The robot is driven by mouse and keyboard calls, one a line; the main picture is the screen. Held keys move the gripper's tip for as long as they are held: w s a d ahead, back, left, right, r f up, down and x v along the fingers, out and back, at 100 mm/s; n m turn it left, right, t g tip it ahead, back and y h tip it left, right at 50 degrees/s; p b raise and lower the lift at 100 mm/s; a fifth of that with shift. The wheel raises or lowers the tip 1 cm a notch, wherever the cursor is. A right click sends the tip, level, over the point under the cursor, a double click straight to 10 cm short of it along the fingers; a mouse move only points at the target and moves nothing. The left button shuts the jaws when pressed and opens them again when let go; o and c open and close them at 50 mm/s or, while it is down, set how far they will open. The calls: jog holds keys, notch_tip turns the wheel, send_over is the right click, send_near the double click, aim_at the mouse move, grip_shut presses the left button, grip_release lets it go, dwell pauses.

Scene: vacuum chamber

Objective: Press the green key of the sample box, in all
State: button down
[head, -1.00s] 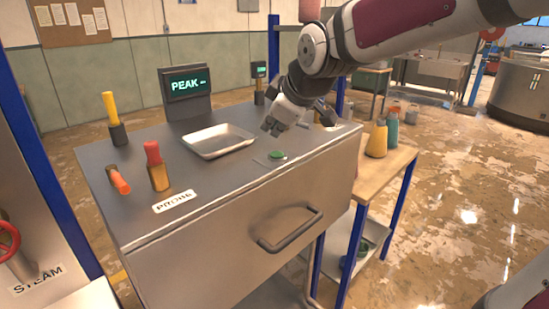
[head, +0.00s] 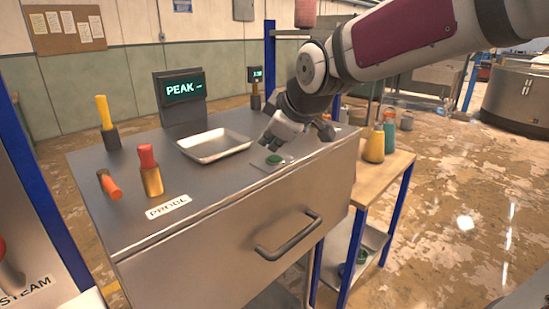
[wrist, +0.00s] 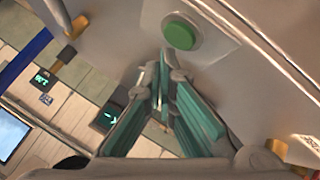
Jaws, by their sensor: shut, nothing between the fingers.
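The green key (head: 274,159) is a round button on a small light plate (head: 262,166) set in the grey metal top of the box (head: 225,185). In the wrist view the green key (wrist: 181,32) shows just beyond the fingertips, its whole face uncovered. My gripper (head: 272,142) hangs over the top just behind the key, fingers pointing down. In the wrist view the shut fingers (wrist: 164,62) meet in a narrow tip, with nothing held. A small gap shows between the tip and the key; I cannot tell its height.
An empty metal tray (head: 214,146) lies left of my gripper. A red-topped probe (head: 149,170), an orange-ended one (head: 109,185) and a yellow one (head: 106,122) are farther left. A display reading PEAK (head: 180,88) stands behind. Bottles (head: 374,143) stand on a side table.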

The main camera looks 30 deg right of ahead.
aim_at(271, 159)
jog(key=shift+f, duration=0.15)
dwell(0.7)
jog(key=shift+f+b, duration=0.3)
jog(key=shift+b, duration=0.1)
jog(key=shift+f+b, duration=0.4)
jog(key=shift+f, duration=0.05)
dwell(0.6)
jog(key=shift+r, duration=0.1)
jog(key=shift+r+p, duration=0.4)
jog(key=shift+r, duration=0.35)
jog(key=shift+r, duration=0.15)
jog(key=shift+r+p, duration=1.2)
jog(key=shift+r, duration=1.2)
